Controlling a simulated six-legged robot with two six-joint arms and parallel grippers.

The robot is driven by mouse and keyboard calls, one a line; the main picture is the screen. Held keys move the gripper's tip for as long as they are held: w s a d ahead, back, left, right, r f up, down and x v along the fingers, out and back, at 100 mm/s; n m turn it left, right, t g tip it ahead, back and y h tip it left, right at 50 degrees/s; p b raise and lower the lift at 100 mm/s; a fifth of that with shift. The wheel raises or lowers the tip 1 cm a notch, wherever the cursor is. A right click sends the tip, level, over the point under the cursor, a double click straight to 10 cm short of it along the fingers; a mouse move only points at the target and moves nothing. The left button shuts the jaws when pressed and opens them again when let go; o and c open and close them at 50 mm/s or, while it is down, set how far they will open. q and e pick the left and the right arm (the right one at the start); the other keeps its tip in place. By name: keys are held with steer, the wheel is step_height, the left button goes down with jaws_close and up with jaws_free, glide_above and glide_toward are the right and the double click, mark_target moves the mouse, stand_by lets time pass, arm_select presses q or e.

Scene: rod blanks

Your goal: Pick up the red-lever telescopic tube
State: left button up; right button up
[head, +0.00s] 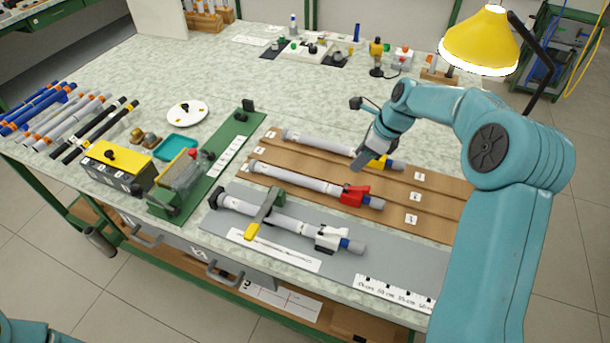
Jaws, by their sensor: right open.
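My left gripper is out of view.
A yellow lamp (480,40) stands behind my right arm. Blue, grey and black rods (60,115) lie at the left.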

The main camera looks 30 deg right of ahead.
glide_above(334, 187)
steer(key=s+d, duration=0.2)
steer(key=f, duration=0.8)
steer(key=shift+w+a+f+p, duration=0.15)
steer(key=shift+a+f+p, duration=0.1)
steer(key=shift+f+p, duration=0.1)
steer(key=shift+a+f, duration=0.1)
steer(key=shift+a, duration=0.1)
steer(key=p+x, duration=0.1)
steer(key=x, duration=0.3)
steer(key=shift+w+f, duration=0.3)
steer(key=shift+f, duration=0.05)
steer(key=shift+a+f, duration=0.15)
steer(key=shift+f, duration=0.25)
steer(key=shift+w+f, duration=0.15)
